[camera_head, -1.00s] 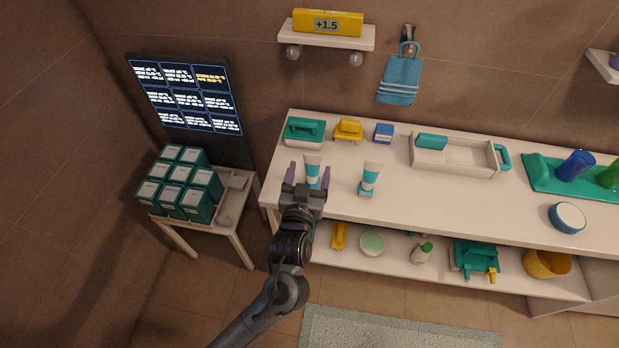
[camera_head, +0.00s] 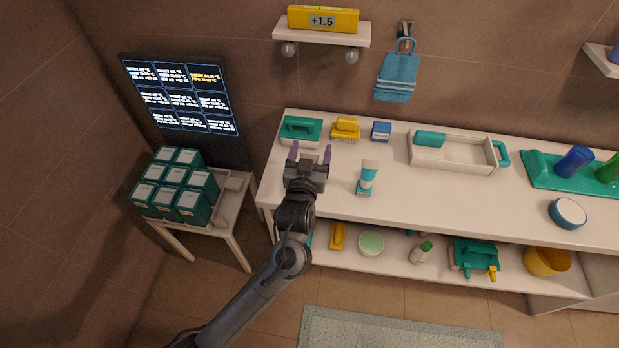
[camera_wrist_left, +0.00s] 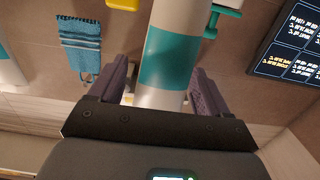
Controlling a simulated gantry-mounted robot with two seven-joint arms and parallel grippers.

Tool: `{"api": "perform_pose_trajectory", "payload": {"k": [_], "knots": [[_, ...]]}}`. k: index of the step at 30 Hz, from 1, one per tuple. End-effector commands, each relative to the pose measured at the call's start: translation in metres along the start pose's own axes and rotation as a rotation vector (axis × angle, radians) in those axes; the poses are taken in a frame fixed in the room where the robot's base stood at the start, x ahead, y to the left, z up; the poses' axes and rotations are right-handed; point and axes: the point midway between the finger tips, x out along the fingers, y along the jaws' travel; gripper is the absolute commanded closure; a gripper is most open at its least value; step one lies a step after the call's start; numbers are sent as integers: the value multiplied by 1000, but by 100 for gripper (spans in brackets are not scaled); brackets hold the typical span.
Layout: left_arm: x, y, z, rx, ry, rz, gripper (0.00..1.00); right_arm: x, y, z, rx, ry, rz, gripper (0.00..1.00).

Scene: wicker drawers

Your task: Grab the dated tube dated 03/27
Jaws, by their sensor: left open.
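My left gripper (camera_head: 309,153) is open over the left part of the white counter, its fingers pointing toward the wall. In the left wrist view a white tube with a teal band (camera_wrist_left: 172,55) stands between the two spread fingers. I cannot tell whether either finger touches it. In the head view my gripper hides this tube. A second white and teal tube (camera_head: 368,174) stands upright on the counter to the right of the gripper. No date can be read on either tube. My right gripper is not in view.
A teal-handled box (camera_head: 301,130), a yellow brush (camera_head: 345,128) and a blue box (camera_head: 381,131) stand behind, near the wall. A white tray (camera_head: 455,160) lies further right. A lit screen (camera_head: 181,95) and teal boxes (camera_head: 175,187) are at left. The counter's middle front is clear.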

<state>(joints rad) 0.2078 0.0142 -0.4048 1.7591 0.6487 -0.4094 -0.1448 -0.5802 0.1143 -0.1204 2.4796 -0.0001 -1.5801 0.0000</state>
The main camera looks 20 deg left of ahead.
Motion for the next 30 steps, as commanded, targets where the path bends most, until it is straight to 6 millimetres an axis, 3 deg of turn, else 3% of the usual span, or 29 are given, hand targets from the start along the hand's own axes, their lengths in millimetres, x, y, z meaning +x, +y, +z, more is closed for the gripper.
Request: {"api": "perform_pose_trajectory", "payload": {"k": [2,15,23,30], "knots": [[0,0,0,0,0,0,30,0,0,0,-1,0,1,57],[0,0,0,1,0,0,98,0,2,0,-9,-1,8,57],[0,0,-2,0,2,0,98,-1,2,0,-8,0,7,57],[-2,0,-30,-2,5,1,98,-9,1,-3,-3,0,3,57]]}}
